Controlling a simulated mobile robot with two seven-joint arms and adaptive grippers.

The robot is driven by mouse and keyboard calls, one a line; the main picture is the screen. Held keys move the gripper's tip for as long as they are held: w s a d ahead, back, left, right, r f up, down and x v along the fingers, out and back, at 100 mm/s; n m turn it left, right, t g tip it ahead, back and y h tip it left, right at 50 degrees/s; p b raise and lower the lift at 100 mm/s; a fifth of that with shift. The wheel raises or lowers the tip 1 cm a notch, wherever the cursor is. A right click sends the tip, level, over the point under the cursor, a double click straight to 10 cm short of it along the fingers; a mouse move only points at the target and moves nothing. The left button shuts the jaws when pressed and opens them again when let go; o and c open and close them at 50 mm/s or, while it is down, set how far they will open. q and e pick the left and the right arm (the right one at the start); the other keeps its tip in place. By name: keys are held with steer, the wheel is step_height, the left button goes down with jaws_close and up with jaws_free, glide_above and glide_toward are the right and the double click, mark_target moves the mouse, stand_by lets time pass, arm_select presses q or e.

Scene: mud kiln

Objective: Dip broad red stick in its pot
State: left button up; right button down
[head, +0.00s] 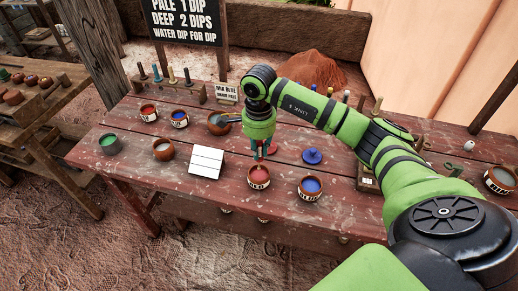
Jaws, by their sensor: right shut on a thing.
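My right gripper (262,153) points down just behind a clay pot of red paint (258,177) at the table's front edge. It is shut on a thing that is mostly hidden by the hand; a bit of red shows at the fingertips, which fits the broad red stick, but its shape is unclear. The pot has a pale label band that is too small to read. A second pot of red paint (149,112) stands at the back left. My left gripper is out of view.
A white panel (207,162) and a bowl (219,123) are to the left. Racks of sticks (178,87) stand behind. A black sign (184,20) rises at the back.

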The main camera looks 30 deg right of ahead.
stand_by(0.4)
steer(key=shift+f+b, duration=1.75)
steer(key=shift+f, duration=0.1)
steer(key=shift+r, duration=0.1)
stand_by(0.4)
steer(key=shift+r+p, duration=1.95)
steer(key=shift+r, duration=1.5)
